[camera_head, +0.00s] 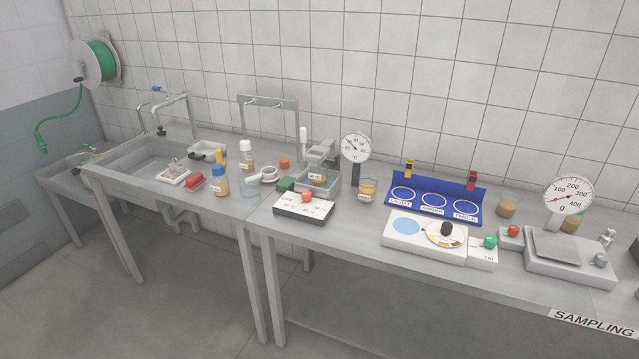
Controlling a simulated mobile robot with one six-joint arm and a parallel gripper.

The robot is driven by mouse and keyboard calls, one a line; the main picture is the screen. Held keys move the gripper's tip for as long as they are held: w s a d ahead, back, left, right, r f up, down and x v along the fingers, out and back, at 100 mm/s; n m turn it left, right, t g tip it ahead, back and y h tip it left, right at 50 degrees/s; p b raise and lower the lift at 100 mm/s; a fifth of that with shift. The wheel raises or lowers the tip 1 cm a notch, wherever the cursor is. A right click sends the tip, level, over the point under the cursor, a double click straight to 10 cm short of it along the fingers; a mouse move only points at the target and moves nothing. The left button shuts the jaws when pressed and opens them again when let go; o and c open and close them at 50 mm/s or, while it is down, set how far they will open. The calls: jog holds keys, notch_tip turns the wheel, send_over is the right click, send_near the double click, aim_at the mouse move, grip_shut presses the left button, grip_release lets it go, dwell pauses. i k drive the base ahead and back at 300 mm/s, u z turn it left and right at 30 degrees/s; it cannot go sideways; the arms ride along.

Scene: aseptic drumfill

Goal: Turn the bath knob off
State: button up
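The bath knob appears to be the small orange-red knob (306,196) on a dark box with a white top (304,208), near the front edge of the counter. The white top has an "OFF" mark at its left and other small marks around it. I cannot tell which mark the knob points to. Right behind the box stands a clear-walled bath (331,187) with a labelled jar (317,177) in it. A round °C dial (356,148) stands on a dark post at its right. My gripper is not in view.
An amber jar (367,190) stands right of the bath. A white device with a black knob (447,229) lies further right. The floor in front is clear.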

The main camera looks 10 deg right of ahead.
aim_at(306, 196)
jog(key=i, duration=0.9)
jog(key=z, duration=0.05)
